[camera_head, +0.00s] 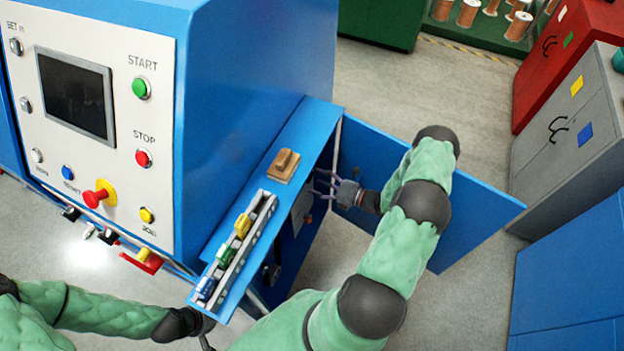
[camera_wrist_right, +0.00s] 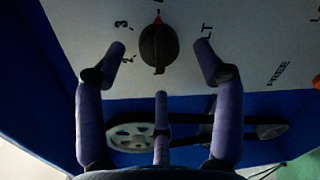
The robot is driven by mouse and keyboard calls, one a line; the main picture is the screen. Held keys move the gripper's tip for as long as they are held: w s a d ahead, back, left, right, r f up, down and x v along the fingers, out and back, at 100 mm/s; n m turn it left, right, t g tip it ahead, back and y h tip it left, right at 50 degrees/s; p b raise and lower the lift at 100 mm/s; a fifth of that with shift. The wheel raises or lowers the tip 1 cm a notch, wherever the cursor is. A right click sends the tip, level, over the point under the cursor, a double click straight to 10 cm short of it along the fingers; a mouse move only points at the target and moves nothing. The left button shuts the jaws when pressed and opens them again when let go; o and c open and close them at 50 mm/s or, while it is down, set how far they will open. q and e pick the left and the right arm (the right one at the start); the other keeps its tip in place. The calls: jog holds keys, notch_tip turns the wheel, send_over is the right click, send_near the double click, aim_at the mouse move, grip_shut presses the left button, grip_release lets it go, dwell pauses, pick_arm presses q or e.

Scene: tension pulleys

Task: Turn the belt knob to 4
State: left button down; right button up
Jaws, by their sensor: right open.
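The belt knob (camera_wrist_right: 158,48) is a dark round knob with a red mark at its top edge, on a pale panel (camera_wrist_right: 95,40) in the right wrist view. A "3" shows to its upper left and the letters "LT" to its right; other markings are partly cut off. My right gripper (camera_head: 322,184) reaches into the open blue cabinet in the head view. In the wrist view its fingers (camera_wrist_right: 160,62) are spread open on both sides of the knob and below it, apparently not gripping it. My left arm enters at the lower left; its gripper does not show.
A blue door (camera_head: 470,205) stands open behind my right arm. A blue shelf (camera_head: 222,240) with a rail of coloured pieces and a wooden block (camera_head: 284,165) borders the opening. Below the knob are a pale pulley (camera_wrist_right: 128,136) and dark belt. Grey cabinets (camera_head: 560,135) stand at right.

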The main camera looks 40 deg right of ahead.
jog(key=v, duration=0.8)
jog(key=shift+s, duration=0.2)
jog(key=shift+d, duration=0.1)
